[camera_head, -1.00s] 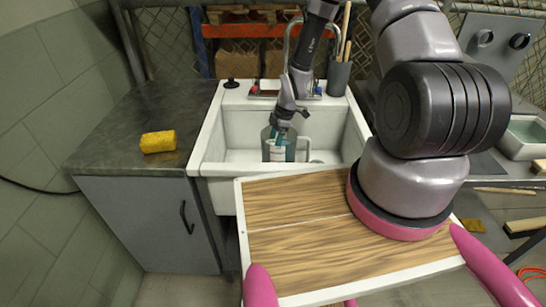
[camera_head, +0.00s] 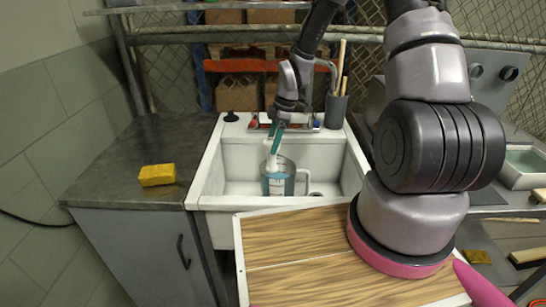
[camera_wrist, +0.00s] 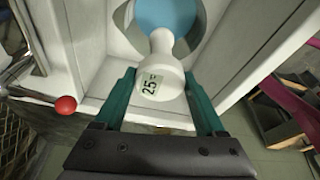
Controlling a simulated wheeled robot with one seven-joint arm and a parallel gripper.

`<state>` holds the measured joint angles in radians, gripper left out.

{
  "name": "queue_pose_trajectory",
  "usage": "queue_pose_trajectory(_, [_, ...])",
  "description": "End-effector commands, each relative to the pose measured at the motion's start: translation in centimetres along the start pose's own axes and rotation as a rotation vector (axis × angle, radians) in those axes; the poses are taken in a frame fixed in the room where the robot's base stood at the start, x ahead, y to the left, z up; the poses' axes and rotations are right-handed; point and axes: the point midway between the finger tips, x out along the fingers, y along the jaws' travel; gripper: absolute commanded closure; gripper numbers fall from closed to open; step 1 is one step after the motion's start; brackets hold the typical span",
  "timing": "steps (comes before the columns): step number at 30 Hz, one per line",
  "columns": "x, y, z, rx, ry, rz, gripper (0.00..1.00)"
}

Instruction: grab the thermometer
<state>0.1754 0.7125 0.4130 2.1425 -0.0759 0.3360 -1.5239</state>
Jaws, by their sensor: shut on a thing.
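The thermometer (camera_wrist: 160,72) is white with a small grey display that reads like 25. In the wrist view its head sits between the two teal fingers of my gripper (camera_wrist: 162,95), which is shut on it. In the head view my gripper (camera_head: 273,148) is above the sink, and the white thermometer (camera_head: 270,165) hangs below it at the mouth of a clear jug (camera_head: 290,182) of blue liquid. The jug stands in the white sink. Whether the thermometer's lower end is in the liquid is hard to tell.
The sink's white rim (camera_head: 207,160) surrounds the jug. A red-knobbed tap (camera_wrist: 65,105) is close to my gripper. A yellow sponge (camera_head: 157,175) lies on the dark counter (camera_head: 120,150) at left. A grey holder (camera_head: 336,110) with sticks stands behind the sink.

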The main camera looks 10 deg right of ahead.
Motion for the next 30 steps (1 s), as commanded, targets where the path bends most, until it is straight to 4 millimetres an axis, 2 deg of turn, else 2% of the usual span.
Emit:
queue_pose_trajectory(1, [-0.9,0.1,-0.2,0.0,0.0,0.004,1.0])
queue_pose_trajectory(6, [-2.5,0.0,-0.7,0.0,0.0,0.001,1.0])
queue_pose_trajectory(21, [-3.1,0.0,-0.9,0.0,0.0,0.0,1.0])
queue_pose_trajectory(30, [-5.3,0.1,-1.4,0.001,0.0,0.002,1.0])
